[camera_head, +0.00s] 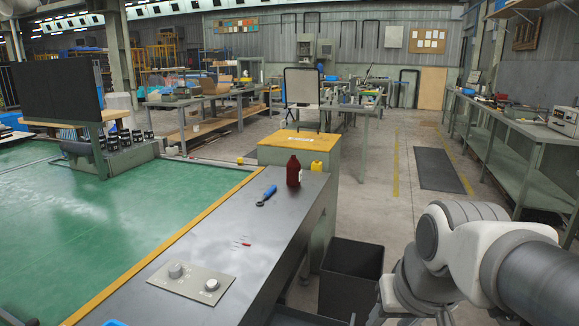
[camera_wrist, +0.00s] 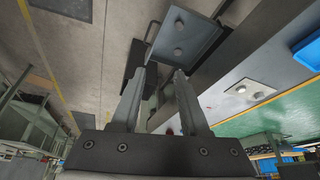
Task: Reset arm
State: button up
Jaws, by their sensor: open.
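My gripper (camera_wrist: 157,76) shows in the wrist view with its two fingers spread apart and nothing held between them. The wrist view looks turned over, with the workshop benches at the bottom of the picture. In the head view my arm is bent at the lower right, beside the dark bench; the gripper itself does not show there. No folding lounger is visible in either view.
A dark bench (camera_head: 215,225) carries a red-brown bottle (camera_head: 293,171), a blue-handled tool (camera_head: 267,195) and a knob panel (camera_head: 191,283). A black bin (camera_head: 350,277) stands between bench and arm. Grey shelving (camera_head: 515,150) lines the right.

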jog(key=s+t, duration=0.1)
jog(key=s, duration=0.4)
notch_tip(320, 180, up, 17)
jog(key=p, duration=1.6)
jog(key=shift+a+n, duration=0.2)
jog(key=shift+n, duration=0.1)
jog(key=shift+s+d+f, duration=0.1)
jog(key=shift+s, duration=0.05)
